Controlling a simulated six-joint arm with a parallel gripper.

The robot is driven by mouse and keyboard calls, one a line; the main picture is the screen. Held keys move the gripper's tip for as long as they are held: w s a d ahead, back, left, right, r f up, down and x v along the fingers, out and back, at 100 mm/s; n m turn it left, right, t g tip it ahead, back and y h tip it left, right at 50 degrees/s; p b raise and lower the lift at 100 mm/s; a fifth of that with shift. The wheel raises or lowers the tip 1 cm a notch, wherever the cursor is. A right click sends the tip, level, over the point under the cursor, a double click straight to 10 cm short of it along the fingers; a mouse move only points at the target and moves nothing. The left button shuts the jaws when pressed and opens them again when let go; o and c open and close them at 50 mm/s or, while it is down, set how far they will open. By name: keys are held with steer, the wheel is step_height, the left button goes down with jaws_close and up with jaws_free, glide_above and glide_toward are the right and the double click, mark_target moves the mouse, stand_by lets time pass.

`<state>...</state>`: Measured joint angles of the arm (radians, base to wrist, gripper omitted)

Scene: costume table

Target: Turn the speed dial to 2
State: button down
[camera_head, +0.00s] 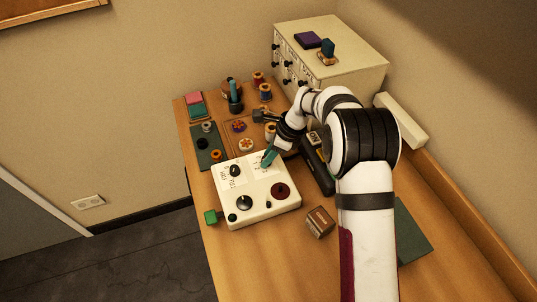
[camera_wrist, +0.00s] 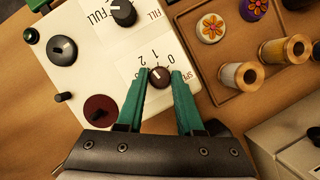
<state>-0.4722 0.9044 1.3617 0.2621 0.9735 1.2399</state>
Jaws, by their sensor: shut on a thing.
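The speed dial (camera_wrist: 159,78) is a small dark brown knob on the white control box (camera_head: 265,205). Printed numbers 0, 1 and 2 arc beside it in the wrist view. A small pale mark shows on the knob's top, but I cannot tell for sure which number it faces. My gripper (camera_wrist: 160,80) has its teal fingers on both sides of the dial, shut on it. In the head view my gripper (camera_head: 268,158) reaches down to the far right part of the box, and its fingers hide the dial.
The box also carries a black FULL knob (camera_wrist: 123,12), a black round knob (camera_head: 244,202) and a dark red disc (camera_head: 280,190). Spools and a brown tray (camera_wrist: 215,85) stand close behind. A black case (camera_head: 316,170) lies right of the box, with a small brown box (camera_head: 319,222) in front.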

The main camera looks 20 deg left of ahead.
steer(key=shift+w+n+g, duration=0.1)
steer(key=shift+n+g, duration=0.4)
steer(key=shift+n, duration=0.7)
steer(key=c, duration=0.6)
jaws_free()
steer(key=shift+o, duration=0.2)
steer(key=v, duration=1.5)
steer(key=shift+r, duration=0.45)
